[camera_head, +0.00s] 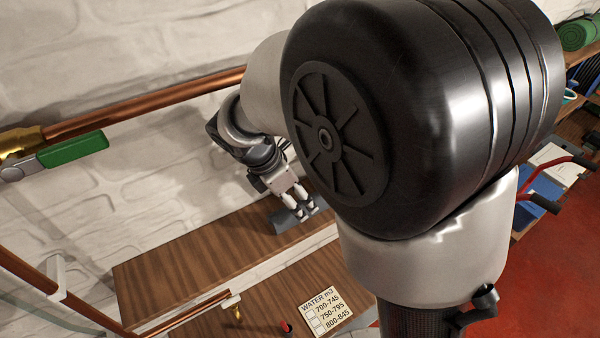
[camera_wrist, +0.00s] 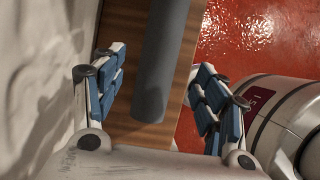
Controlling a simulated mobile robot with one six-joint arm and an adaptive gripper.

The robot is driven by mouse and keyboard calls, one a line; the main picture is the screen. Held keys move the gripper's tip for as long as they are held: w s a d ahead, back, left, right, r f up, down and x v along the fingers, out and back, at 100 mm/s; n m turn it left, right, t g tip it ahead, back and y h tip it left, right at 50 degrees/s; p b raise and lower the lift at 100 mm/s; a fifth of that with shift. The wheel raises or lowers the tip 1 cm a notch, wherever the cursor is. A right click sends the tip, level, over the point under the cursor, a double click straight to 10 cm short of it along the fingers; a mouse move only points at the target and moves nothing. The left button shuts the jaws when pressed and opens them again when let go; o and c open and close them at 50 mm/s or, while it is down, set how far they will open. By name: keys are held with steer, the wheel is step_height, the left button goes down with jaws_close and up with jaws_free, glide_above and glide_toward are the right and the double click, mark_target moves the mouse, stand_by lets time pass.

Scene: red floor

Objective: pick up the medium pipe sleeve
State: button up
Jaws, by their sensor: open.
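A grey cylindrical pipe sleeve (camera_head: 284,221) lies on the wooden shelf in the head view, at my gripper's fingertips. In the wrist view the sleeve (camera_wrist: 160,65) runs lengthwise between the two fingers, with its top end cut off by the frame. My gripper (camera_head: 303,211) reaches down over the shelf. In the wrist view my gripper (camera_wrist: 158,82) is open, with blue-padded fingers on either side of the sleeve and a gap to each. Whether this is the medium sleeve cannot be told, as no other sleeve shows.
The wooden shelf (camera_head: 185,265) is clear to the left of the sleeve. A white brick wall (camera_head: 110,190) stands close behind it. A copper pipe (camera_head: 150,105) with a green-handled valve (camera_head: 72,150) runs along the wall. A WATER sign (camera_head: 326,310) lies below. Red floor (camera_head: 545,275) is at right.

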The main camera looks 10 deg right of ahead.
steer(key=shift+w+d, duration=0.2)
steer(key=shift+d, duration=0.3)
steer(key=x, duration=0.5)
steer(key=shift+w+d, duration=0.15)
steer(key=shift+d, duration=0.15)
steer(key=c, duration=1.1)
steer(key=shift+c, duration=0.2)
